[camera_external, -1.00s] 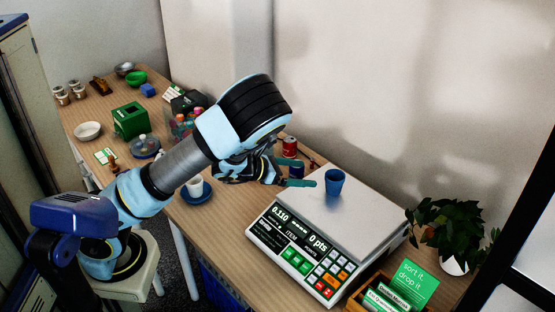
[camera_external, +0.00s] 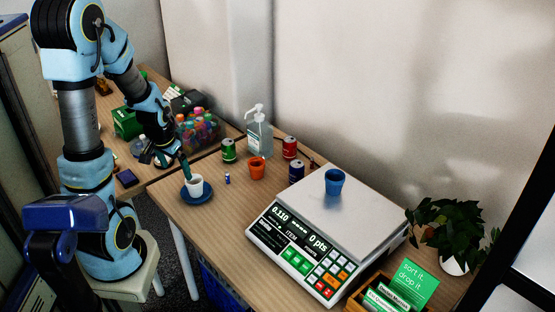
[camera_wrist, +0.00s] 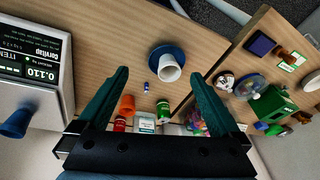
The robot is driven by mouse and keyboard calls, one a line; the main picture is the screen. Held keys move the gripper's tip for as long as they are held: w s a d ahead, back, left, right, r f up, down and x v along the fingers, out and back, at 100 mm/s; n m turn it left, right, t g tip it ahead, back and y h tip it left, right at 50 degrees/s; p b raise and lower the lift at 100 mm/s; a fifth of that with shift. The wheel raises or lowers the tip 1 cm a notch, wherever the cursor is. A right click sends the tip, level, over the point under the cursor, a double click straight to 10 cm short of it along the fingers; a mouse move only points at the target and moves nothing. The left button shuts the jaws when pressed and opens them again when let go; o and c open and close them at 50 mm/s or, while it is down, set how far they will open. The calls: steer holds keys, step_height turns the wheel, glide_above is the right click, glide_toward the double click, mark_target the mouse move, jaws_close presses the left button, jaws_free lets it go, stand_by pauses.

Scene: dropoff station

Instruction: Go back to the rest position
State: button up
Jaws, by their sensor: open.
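My gripper (camera_external: 168,158) hangs above the table near the white cup, with my arm folded back to the left. In the wrist view my gripper (camera_wrist: 152,95) has its two green fingers spread wide with nothing between them held. A blue cup (camera_external: 334,182) stands upright on the plate of the scale (camera_external: 375,214), whose display reads 0.110. The blue cup also shows at the left edge of the wrist view (camera_wrist: 15,124).
A white cup (camera_external: 195,183) stands on a blue saucer (camera_external: 197,199) close to my gripper. An orange cup (camera_external: 257,168), cans (camera_external: 229,151), a pump bottle (camera_external: 259,138) and a bin of colourful items (camera_external: 199,132) stand behind. A plant (camera_external: 446,232) stands at the right.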

steer(key=s+n, duration=0.1)
steer(key=s+a+r+n+g, duration=0.1)
steer(key=n, duration=0.1)
steer(key=s+n, duration=0.1)
steer(key=s, duration=0.1)
steer(key=shift+a+r, duration=0.3)
